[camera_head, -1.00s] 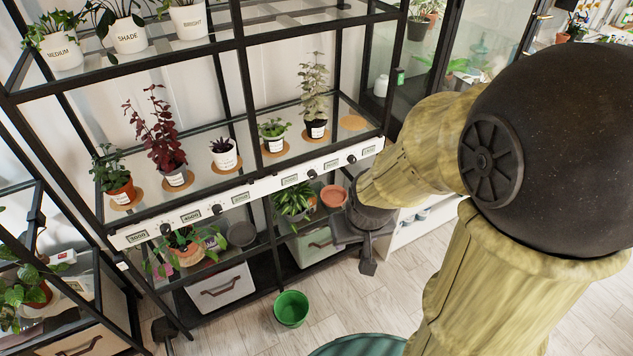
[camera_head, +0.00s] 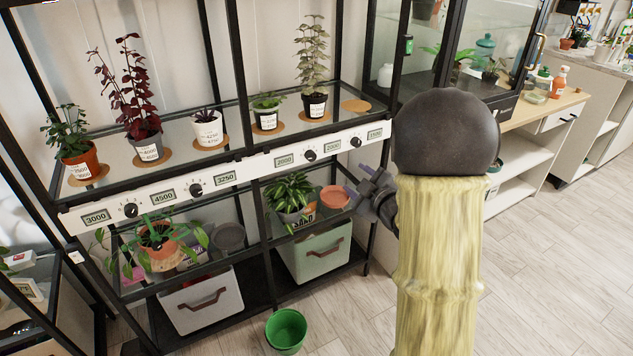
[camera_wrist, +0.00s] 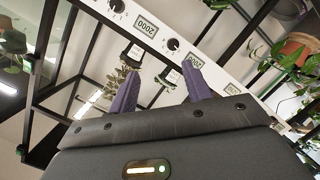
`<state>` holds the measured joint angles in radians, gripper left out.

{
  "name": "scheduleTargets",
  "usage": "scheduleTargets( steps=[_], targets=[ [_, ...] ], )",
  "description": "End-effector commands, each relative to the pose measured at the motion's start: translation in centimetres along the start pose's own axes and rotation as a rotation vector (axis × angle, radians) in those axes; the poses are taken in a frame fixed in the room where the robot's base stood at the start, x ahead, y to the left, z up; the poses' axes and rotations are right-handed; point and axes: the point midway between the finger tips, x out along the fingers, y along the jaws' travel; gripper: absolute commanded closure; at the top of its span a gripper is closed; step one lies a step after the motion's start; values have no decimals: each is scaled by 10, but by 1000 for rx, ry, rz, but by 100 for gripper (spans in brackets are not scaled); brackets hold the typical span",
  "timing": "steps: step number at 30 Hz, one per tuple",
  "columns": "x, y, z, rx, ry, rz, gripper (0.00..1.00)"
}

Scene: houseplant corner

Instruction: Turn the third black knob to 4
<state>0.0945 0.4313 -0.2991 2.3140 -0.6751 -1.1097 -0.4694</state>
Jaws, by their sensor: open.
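A white rail (camera_head: 234,178) along the shelf's front edge carries black knobs and small displays. The third black knob from the left (camera_head: 311,155) sits between two displays that seem to read 2000. It appears to be the knob in the wrist view (camera_wrist: 173,44), just beyond my fingertips. The fourth knob (camera_head: 356,142) is at the rail's right end. The first knob (camera_head: 130,210) and second knob (camera_head: 196,190) are further left. My gripper (camera_head: 357,180) is open and empty, below and right of the third knob and apart from it. Its purple fingers are spread in the wrist view (camera_wrist: 162,70).
Potted plants stand on the glass shelf above the rail, including a red-leaved one (camera_head: 147,148). Below it are a hanging-leaf plant (camera_head: 290,193), a terracotta dish (camera_head: 335,197) and a green bin (camera_head: 313,254). A green bucket (camera_head: 286,331) stands on the floor.

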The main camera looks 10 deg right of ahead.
Motion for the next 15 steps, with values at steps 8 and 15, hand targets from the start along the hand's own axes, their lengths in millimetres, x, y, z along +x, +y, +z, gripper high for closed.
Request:
scheduleTargets(
  steps=[8,15],
  targets=[
    [12,-33,25,-155,240,35,51],
    [10,-31,22,-170,269,40,51]
  ],
)
